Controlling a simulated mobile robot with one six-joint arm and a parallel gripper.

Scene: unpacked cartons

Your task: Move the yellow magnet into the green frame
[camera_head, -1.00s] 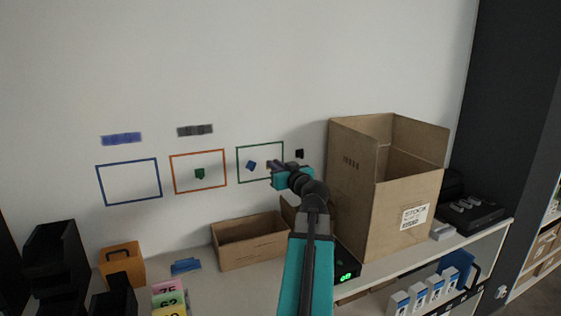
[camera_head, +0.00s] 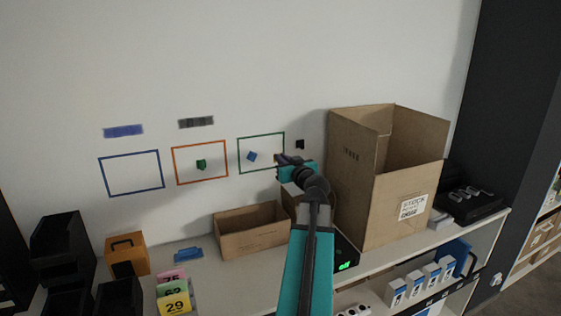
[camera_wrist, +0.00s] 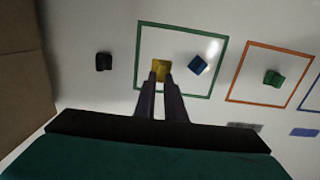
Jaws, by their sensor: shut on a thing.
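The yellow magnet (camera_wrist: 160,70) shows in the wrist view between my fingertips, inside the outline of the green frame (camera_wrist: 224,60). My gripper (camera_wrist: 160,78) is shut on it. I cannot tell whether the magnet touches the wall. In the head view my gripper (camera_head: 278,159) is at the right part of the green frame (camera_head: 239,152), and the magnet is hidden there. A blue magnet (camera_wrist: 198,64) is also inside the green frame, apart from the yellow one; it shows in the head view (camera_head: 252,156).
A black magnet (camera_head: 300,144) is on the wall right of the green frame. An orange frame (camera_head: 174,165) holds a green magnet (camera_head: 201,164); a blue frame (camera_head: 101,178) is empty. A tall open carton (camera_head: 375,210) stands close right of my arm, and a low carton (camera_head: 255,240) below.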

